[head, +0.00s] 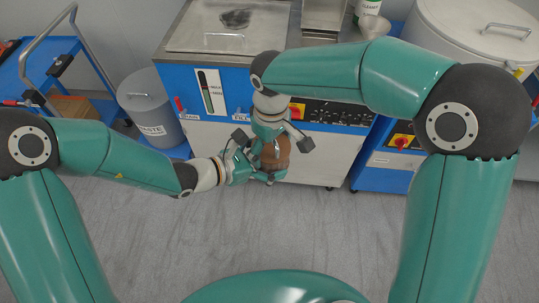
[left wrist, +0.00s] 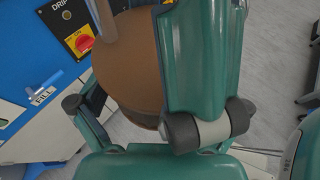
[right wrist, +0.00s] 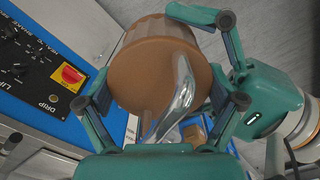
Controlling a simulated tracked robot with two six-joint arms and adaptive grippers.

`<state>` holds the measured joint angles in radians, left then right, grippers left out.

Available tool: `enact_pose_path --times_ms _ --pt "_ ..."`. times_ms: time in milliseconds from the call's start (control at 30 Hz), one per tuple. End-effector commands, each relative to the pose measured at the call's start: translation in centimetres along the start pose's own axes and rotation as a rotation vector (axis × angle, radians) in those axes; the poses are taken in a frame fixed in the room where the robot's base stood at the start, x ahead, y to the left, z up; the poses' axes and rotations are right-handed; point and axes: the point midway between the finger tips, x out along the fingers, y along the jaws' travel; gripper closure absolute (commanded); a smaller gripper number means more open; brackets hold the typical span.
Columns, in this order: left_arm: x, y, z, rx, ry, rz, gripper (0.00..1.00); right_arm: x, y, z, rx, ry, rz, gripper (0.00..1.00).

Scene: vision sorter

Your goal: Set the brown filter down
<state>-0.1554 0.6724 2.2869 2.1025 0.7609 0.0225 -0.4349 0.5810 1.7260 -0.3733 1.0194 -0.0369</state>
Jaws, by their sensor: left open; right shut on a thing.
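The brown filter (head: 275,153) is a round brown cup held in the air in front of the blue and white machine. My left gripper (head: 254,165) is open and reaches in from the left, close beside the filter. In the left wrist view the brown filter (left wrist: 130,65) is near the left fingers; whether they touch it is unclear.
The machine (head: 212,70) with a lidded tank stands behind the grippers. A grey waste bin (head: 152,108) and a blue cart (head: 45,68) are at left. A large lidded drum (head: 470,40) stands at back right. The grey floor in front is clear.

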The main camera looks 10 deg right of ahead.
Motion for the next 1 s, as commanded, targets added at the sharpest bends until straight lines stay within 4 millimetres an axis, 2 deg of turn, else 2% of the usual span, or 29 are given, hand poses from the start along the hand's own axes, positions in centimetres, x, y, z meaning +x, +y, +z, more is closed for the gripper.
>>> enact_pose_path --times_ms 33,300,333,367,733,867,1000 --pt "0.0 0.0 0.0 0.0 0.0 0.0 0.02 0.0 0.0 0.0 0.0 0.001 0.0 0.48" --pt "0.0 0.0 0.0 0.0 0.0 -0.001 0.47 -0.1 0.0 -0.1 0.0 0.002 0.0 0.48" --pt "0.0 0.0 0.1 0.001 -0.001 -0.001 0.47 -0.1 0.0 -0.1 0.0 0.003 0.0 0.04" --pt "0.0 0.0 0.1 0.001 -0.001 -0.001 0.47 -0.1 0.0 -0.1 0.0 0.003 0.0 0.0" --pt "0.0 0.0 0.0 0.0 -0.001 0.0 0.47 -0.6 0.0 -0.1 0.0 0.003 0.0 0.0" --pt "0.0 0.0 0.0 0.0 -0.001 0.0 0.47 -2.1 0.0 -0.2 0.0 0.006 0.001 0.0" --pt "0.0 0.0 0.0 0.0 -0.001 0.0 0.47 -4.7 0.0 -0.2 0.0 0.006 0.002 0.0"
